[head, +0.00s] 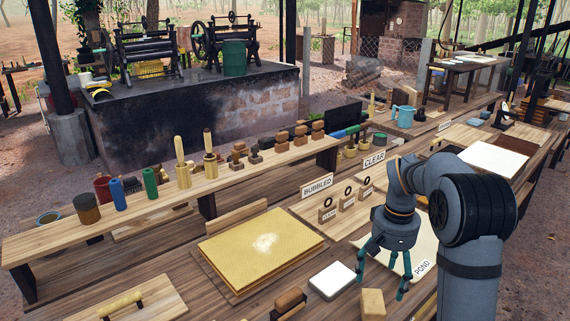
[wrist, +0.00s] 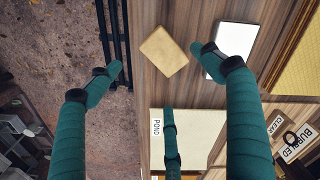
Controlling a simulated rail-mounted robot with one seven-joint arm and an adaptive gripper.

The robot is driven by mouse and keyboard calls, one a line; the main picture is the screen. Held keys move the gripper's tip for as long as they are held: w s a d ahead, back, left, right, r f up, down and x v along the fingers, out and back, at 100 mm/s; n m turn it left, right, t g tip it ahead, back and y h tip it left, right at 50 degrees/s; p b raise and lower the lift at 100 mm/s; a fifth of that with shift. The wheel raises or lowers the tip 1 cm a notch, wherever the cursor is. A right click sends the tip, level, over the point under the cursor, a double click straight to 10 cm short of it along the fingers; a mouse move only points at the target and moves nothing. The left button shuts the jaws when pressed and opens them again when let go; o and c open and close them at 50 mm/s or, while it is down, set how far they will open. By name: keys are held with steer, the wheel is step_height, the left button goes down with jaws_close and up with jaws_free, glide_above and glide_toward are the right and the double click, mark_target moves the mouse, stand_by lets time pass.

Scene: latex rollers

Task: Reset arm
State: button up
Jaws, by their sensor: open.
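My gripper (head: 383,277) hangs from my arm above the front of the wooden workbench, right of centre in the head view. Its teal fingers are spread apart with nothing between them. In the wrist view my gripper (wrist: 165,80) is open, with a tan block (wrist: 163,52) lying on the bench beneath the gap. The same tan block (head: 372,304) shows in the head view below the fingers, apart from them. A cream sheet with a POND label (head: 422,268) lies behind and to the right of the fingers, partly hidden by my arm.
A white slab (head: 332,280) and a brown-handled brush (head: 290,301) lie left of the gripper. A yellow sheet on a board (head: 262,249) is farther left. BUBBLED (head: 318,187) and CLEAR (head: 374,162) signs stand behind. A raised shelf (head: 150,205) carries jars and tools.

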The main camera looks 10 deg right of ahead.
mark_target(378, 300)
step_height(378, 300, down, 10)
steer(key=shift+f+b, duration=0.1)
steer(key=shift+b, duration=0.25)
step_height(378, 300, up, 2)
steer(key=shift+r, duration=0.8)
steer(key=shift+f, duration=0.1)
